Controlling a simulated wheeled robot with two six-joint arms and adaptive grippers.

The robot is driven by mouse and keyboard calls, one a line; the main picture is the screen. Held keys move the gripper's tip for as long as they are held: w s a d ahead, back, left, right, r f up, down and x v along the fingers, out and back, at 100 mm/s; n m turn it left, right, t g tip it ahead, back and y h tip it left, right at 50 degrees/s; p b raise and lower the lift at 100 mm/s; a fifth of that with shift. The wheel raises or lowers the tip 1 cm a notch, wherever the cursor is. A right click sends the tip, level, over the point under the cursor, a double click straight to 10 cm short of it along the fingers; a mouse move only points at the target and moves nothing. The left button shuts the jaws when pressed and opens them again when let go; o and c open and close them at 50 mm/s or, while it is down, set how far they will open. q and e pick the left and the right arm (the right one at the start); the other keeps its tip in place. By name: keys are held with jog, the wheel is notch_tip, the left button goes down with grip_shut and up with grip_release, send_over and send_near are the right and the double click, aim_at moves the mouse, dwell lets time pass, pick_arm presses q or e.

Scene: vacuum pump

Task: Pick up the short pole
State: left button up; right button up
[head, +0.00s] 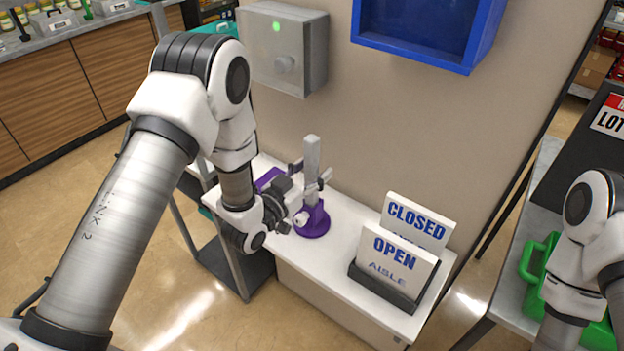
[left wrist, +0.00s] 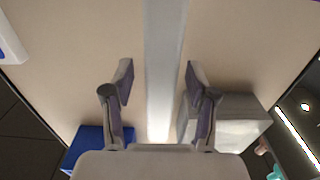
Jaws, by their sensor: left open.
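The short pole (head: 311,155) is a light grey square post standing upright in a round purple base (head: 313,222) on a white table. In the left wrist view the pole (left wrist: 165,60) runs between the two fingers. My left gripper (head: 310,174) is open, with one finger on each side of the pole at about its middle. Gaps show between the fingers and the pole in the left wrist view.
The white table (head: 340,260) also bears OPEN (head: 390,265) and CLOSED (head: 418,218) signs in a dark holder. Another purple piece (head: 268,178) lies behind the left gripper. A grey wall box (head: 285,50) and a blue wall bin (head: 425,30) are above the table.

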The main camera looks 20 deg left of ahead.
pick_arm(q)
jog(key=shift+a, duration=0.15)
jog(key=c, duration=1.1)
